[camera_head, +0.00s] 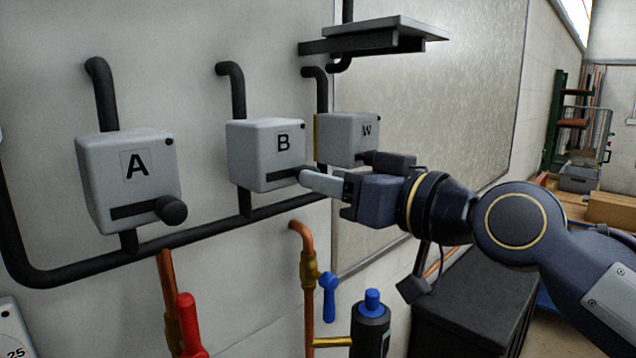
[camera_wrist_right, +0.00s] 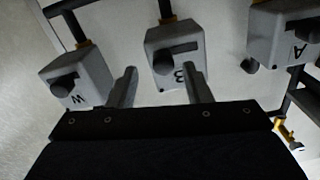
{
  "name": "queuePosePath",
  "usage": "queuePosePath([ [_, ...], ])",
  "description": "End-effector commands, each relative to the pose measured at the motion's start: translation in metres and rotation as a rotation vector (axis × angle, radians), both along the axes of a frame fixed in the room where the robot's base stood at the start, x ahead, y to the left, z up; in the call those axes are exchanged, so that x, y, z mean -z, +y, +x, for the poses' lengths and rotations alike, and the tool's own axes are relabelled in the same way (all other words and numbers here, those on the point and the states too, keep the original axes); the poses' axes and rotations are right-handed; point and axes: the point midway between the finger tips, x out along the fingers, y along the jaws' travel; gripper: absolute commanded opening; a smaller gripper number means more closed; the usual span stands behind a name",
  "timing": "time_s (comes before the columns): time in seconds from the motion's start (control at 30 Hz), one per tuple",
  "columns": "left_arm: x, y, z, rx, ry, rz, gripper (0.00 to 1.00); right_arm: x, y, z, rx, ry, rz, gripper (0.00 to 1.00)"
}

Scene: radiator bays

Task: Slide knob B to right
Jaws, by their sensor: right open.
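Box B (camera_head: 252,150) is a light grey wall box with a letter B and a dark horizontal slot low on its face. In the head view its knob is mostly hidden by my right gripper's finger. In the right wrist view, which is turned over, box B (camera_wrist_right: 192,48) shows its dark round knob (camera_wrist_right: 163,64) at the left end of the slot, the right end as seen from the head. My right gripper (camera_head: 338,168) is open. Its fingers appear on either side of the knob in the wrist view (camera_wrist_right: 160,85); contact cannot be told. My left gripper is out of view.
Box A (camera_head: 105,180) with its knob (camera_head: 172,210) is at left, and box W (camera_head: 340,135) stands close right of B. Dark pipes run around them. A shelf (camera_head: 375,35) is above. Red (camera_head: 188,325) and blue (camera_head: 328,297) valve handles and a dark cabinet (camera_head: 470,315) are below.

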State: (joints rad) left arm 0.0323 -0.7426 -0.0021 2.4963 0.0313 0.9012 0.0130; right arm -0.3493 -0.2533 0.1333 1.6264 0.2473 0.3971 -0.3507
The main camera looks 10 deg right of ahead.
Motion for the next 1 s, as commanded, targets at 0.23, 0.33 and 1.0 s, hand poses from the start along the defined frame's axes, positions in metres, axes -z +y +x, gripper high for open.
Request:
queuePosePath([
  [0.23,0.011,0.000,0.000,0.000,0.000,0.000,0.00,0.001,-0.020,-0.029,0.002,-0.002,0.001,0.45],
  [0.33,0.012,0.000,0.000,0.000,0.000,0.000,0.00,0.001,-0.023,-0.033,0.001,0.000,0.000,0.45],
  [1.0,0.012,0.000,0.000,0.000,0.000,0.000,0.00,0.085,-0.044,-0.039,0.057,0.201,-0.051,0.45],
])
